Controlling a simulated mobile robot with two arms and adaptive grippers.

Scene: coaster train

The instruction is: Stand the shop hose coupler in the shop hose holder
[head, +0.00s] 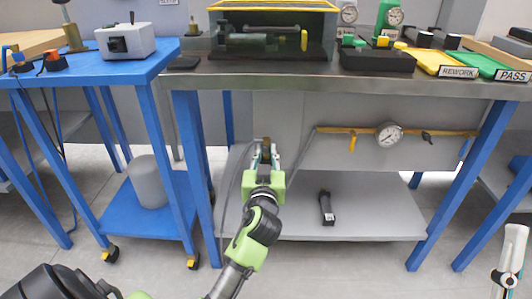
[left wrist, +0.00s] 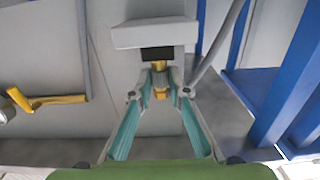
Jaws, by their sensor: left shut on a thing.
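My left gripper (head: 266,158) reaches under the middle workbench and is shut on the brass shop hose coupler (head: 266,143). In the left wrist view the fingertips (left wrist: 160,83) close around the brass coupler (left wrist: 160,93). A black piece (left wrist: 157,53) and a grey block (left wrist: 154,32) show just beyond it. I cannot tell whether these are the shop hose holder or whether the coupler touches them. A grey hose (left wrist: 215,55) passes beside the fingers, and it shows as a dark curve (head: 232,178) left of the gripper in the head view.
A yellow pipe (head: 352,130) with a gauge (head: 389,135) runs along the wall to the right. A black tool (head: 326,208) lies on the grey lower shelf (head: 380,212), which is otherwise mostly clear. The bench edge (head: 330,84) overhangs, and a blue leg (head: 193,160) stands left.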

